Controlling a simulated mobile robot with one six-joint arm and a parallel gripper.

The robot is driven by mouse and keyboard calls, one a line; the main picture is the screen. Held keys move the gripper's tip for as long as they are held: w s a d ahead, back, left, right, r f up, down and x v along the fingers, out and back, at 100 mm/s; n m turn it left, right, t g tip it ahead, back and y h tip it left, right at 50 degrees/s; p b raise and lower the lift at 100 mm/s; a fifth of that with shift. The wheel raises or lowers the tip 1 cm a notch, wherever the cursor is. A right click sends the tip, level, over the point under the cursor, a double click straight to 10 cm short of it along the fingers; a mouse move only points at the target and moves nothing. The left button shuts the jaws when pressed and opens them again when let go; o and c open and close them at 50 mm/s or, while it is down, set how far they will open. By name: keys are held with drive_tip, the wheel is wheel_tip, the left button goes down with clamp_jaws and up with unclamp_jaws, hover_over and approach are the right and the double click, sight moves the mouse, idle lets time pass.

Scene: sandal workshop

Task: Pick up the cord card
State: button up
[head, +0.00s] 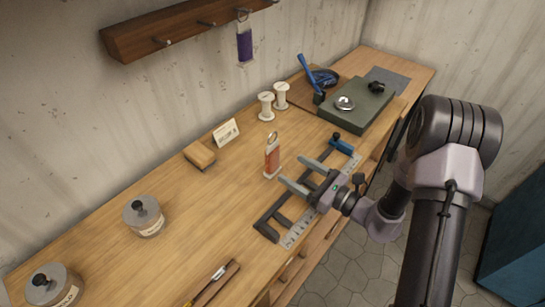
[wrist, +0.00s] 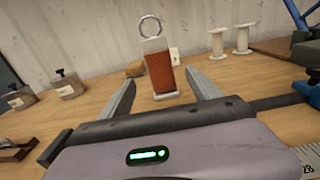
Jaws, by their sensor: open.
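A cord card (head: 272,156) wound with orange-brown cord, with a metal ring on top, stands upright on the wooden bench. In the wrist view the card (wrist: 159,76) is straight ahead, between the lines of my two fingers. My gripper (head: 293,170) is open and empty, just to the right of the card and level with its lower part in the head view. The fingers also show in the wrist view (wrist: 160,84), apart from the card. A second card (head: 244,45), wound with purple cord, hangs from a peg on the wall rail.
A steel ruler (head: 300,229) and a dark clamp (head: 268,228) lie under my gripper. A sign (head: 226,132), a wooden block (head: 200,154) and white spools (head: 266,107) stand behind. Lidded jars (head: 144,215) are at left, a green slab (head: 357,106) at right. Bench left of the card is clear.

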sight(272, 148)
drive_tip(key=b+x, duration=0.2)
drive_tip(key=x, duration=0.9)
drive_tip(key=shift+w+a+b, duration=0.15)
drive_tip(key=shift+a+b, duration=0.1)
drive_tip(key=shift+b, duration=0.05)
drive_tip(key=shift+r, duration=0.15)
drive_tip(key=c, duration=1.5)
drive_tip(key=shift+r+p, duration=0.4)
drive_tip(key=shift+r, duration=0.1)
drive_tip(key=r, duration=0.1)
drive_tip(key=r+p, duration=0.1)
drive_tip(key=shift+s+d+r+p, duration=0.15)
drive_tip(key=shift+s+r+p, duration=0.15)
drive_tip(key=shift+s+r, duration=0.1)
drive_tip(key=s+d+r+p, duration=0.1)
drive_tip(key=s+d, duration=0.2)
drive_tip(key=s, duration=1.1)
drive_tip(key=shift+s+d, duration=0.2)
drive_tip(key=shift+s, duration=0.2)
